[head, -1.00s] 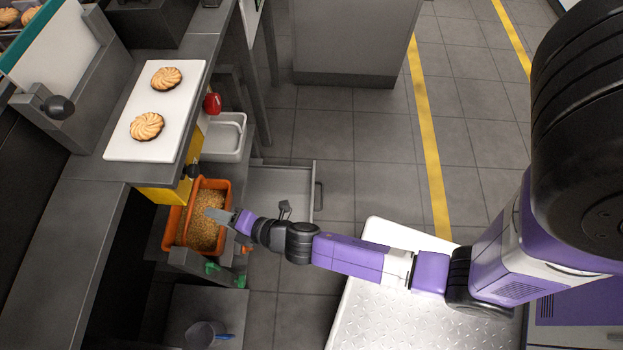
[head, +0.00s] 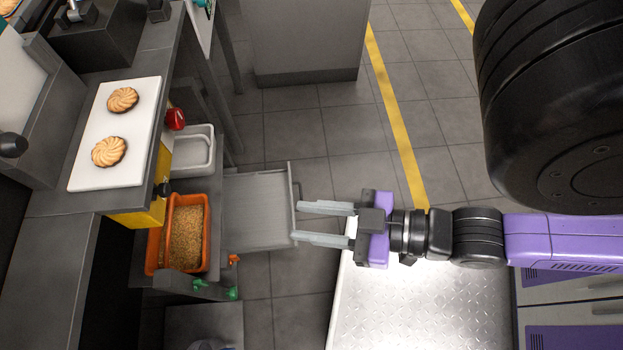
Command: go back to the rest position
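My gripper (head: 325,224) is open and empty, with its two grey fingers apart and pointing left. It hangs over the front edge of the pulled-out grey drawer (head: 256,210) and the left end of my white platform. Nothing lies between the fingers.
Two biscuits (head: 123,100) lie on a white tray (head: 84,180) on the counter at left. Below are an orange bin (head: 207,262) of brown crumbs and a white tub (head: 211,137). A yellow line (head: 393,115) crosses the floor. The floor between is clear.

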